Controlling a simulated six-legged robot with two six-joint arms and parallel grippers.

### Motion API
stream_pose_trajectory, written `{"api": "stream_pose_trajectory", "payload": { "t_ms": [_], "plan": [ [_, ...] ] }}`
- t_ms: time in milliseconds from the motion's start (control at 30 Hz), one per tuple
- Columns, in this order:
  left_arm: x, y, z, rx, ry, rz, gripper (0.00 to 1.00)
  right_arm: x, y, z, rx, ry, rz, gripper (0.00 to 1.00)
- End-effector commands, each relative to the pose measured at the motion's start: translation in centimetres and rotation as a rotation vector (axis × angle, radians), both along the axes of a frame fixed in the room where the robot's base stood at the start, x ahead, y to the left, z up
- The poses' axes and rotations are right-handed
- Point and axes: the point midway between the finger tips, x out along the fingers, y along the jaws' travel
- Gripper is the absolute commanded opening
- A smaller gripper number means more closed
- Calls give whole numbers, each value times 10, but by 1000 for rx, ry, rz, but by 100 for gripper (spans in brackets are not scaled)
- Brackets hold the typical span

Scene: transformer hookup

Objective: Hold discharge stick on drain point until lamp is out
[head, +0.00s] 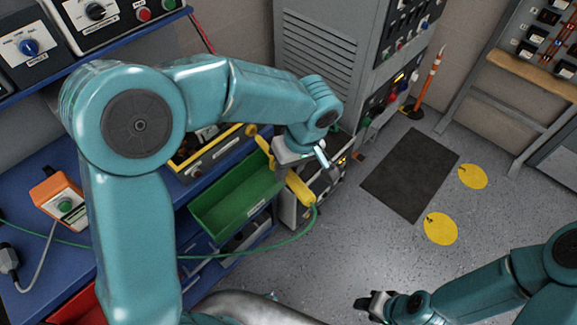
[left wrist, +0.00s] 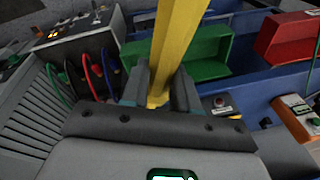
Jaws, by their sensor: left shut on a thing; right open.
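My left gripper (head: 302,162) is shut on the yellow discharge stick (head: 299,188), in front of the grey cabinet's lower part. A green cable runs from the stick's lower end toward the left. In the left wrist view the yellow stick (left wrist: 178,40) stands between the two jaws (left wrist: 160,95). The stick's tip and the drain point cannot be made out, so contact cannot be told. A small amber light (head: 399,77) shows on the cabinet's panel; whether it is the task's lamp is unclear. My right gripper (head: 376,304) is open and empty above the floor at lower right.
A green bin (head: 236,196) sits on the blue bench beside the stick. An orange box with a green button (head: 62,203) stands at left. A dark mat (head: 410,174) and two yellow floor discs (head: 440,229) lie right of the cabinet. An orange-white pole (head: 430,78) leans behind.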

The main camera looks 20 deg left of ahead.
Motion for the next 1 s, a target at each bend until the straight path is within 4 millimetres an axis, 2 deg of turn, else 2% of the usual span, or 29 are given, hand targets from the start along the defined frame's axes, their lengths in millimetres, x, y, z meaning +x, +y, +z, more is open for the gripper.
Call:
{"api": "stream_pose_trajectory", "payload": {
  "t_ms": [467,1000],
  "plan": [
    [-1,-1,1,0,-1,0,0,0,0,0,0,0,0,43],
    [-28,-37,12,0,-1,-2,0,0,0,-7,0,0,0,43]
  ]
}}
